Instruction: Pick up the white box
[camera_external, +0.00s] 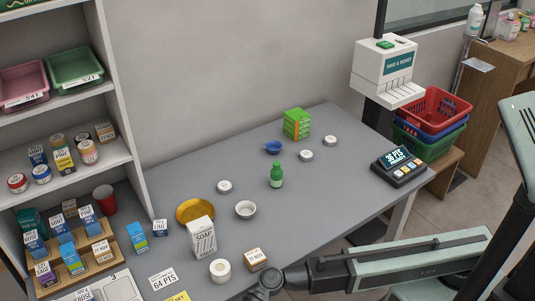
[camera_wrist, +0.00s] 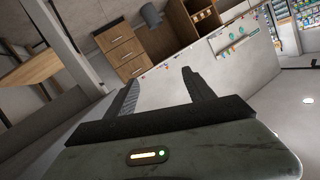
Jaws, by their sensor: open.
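A white box (camera_external: 202,237) with dark "SOAP" lettering stands upright on the grey counter, just in front of a yellow bowl. It does not show in the wrist view. My gripper (camera_wrist: 158,82) shows in the wrist view with its two dark fingers apart and nothing between them. In the external view my arm reaches in from the right to a dark joint low in the picture, to the right of the white box and apart from it. My fingers cannot be made out there.
The yellow bowl (camera_external: 187,211) is close behind the box. The counter's middle (camera_external: 315,195) is mostly clear.

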